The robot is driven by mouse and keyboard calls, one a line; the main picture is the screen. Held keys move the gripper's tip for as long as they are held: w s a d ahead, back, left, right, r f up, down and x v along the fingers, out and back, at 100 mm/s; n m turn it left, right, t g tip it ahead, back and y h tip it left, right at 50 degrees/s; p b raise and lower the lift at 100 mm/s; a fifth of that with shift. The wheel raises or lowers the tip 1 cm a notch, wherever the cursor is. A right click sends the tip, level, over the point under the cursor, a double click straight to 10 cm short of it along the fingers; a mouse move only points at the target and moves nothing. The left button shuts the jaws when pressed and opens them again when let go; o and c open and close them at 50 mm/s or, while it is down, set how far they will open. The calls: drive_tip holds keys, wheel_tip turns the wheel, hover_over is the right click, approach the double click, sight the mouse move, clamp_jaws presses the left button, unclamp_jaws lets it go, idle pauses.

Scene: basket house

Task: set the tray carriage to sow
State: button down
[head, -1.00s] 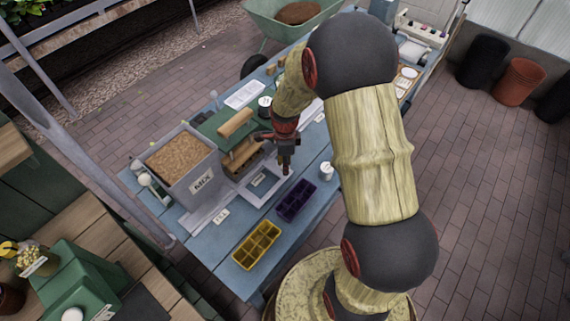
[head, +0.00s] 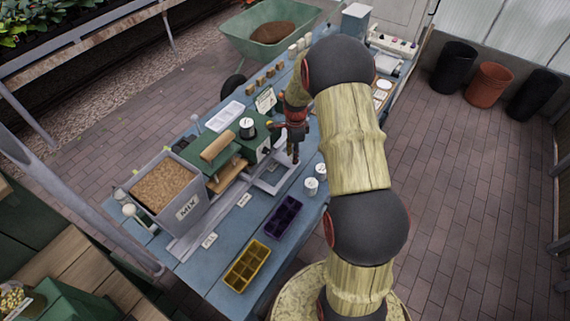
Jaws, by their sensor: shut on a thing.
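The tray carriage (head: 277,187) is a light grey open frame on the grey rail (head: 190,243) along the blue bench. It stands towards the far end of the rail, beside the green machine (head: 224,160). My gripper (head: 295,158) points down at the carriage's far right side and is shut on it. The exact grip is small and partly hidden by the fingers. Two small white labels, the nearer (head: 209,240) and the farther (head: 244,200), lie along the rail's front; their lettering is too small to read surely.
A grey box of brown mix (head: 164,187) stands at the rail's near end. A purple cell tray (head: 283,217) and a yellow cell tray (head: 247,265) sit at the bench's front. White cups (head: 311,186) stand right of the carriage. My arm covers part of the bench's right.

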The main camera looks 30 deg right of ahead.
drive_tip(key=shift+w+d, duration=0.35)
drive_tip(key=shift+d, duration=0.4)
drive_tip(key=shift+w+d, duration=0.3)
drive_tip(key=shift+d, duration=0.45)
drive_tip(key=c, duration=1.5)
unclamp_jaws()
wheel_tip(320, 180, up, 12)
